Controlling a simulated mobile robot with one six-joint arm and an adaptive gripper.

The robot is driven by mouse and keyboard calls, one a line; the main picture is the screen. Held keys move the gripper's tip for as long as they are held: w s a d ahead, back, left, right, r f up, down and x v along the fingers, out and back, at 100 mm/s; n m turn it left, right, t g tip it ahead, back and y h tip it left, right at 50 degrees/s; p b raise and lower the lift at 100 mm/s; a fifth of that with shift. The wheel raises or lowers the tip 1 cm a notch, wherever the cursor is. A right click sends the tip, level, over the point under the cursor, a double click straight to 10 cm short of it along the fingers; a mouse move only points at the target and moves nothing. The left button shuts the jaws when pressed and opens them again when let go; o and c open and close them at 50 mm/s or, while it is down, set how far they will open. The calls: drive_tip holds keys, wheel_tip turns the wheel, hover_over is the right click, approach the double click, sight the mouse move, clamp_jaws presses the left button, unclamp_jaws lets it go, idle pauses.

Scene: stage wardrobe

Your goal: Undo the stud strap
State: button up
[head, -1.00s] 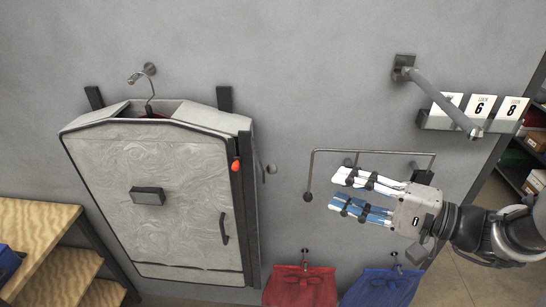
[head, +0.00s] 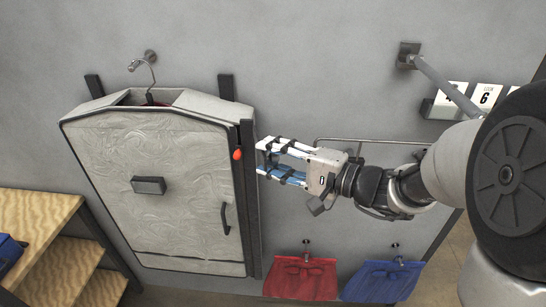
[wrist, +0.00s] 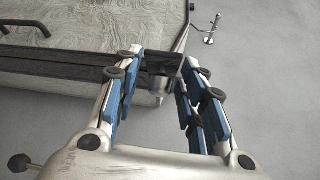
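A pale grey garment bag (head: 150,195) with a dark frame hangs on the wall at the left. A dark edge strip (head: 246,215) runs down its right side, with a red tag (head: 238,154) near the top. My gripper (head: 263,158) is open at that side, fingers pointing left, tips close to the strip. In the wrist view, a dark block-like piece (wrist: 165,62) on the bag's edge shows between the fingertips (wrist: 163,70). It may be the stud strap; I cannot tell, nor whether the fingers touch it.
A bent grey rail (head: 370,141) is on the wall behind my arm, and a wall arm (head: 435,80) with number cards (head: 485,96) is above. Red (head: 300,280) and blue (head: 380,281) bags hang below. Wooden shelves (head: 40,215) stand at the left.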

drive_tip(key=shift+c, duration=0.6)
clamp_jaws()
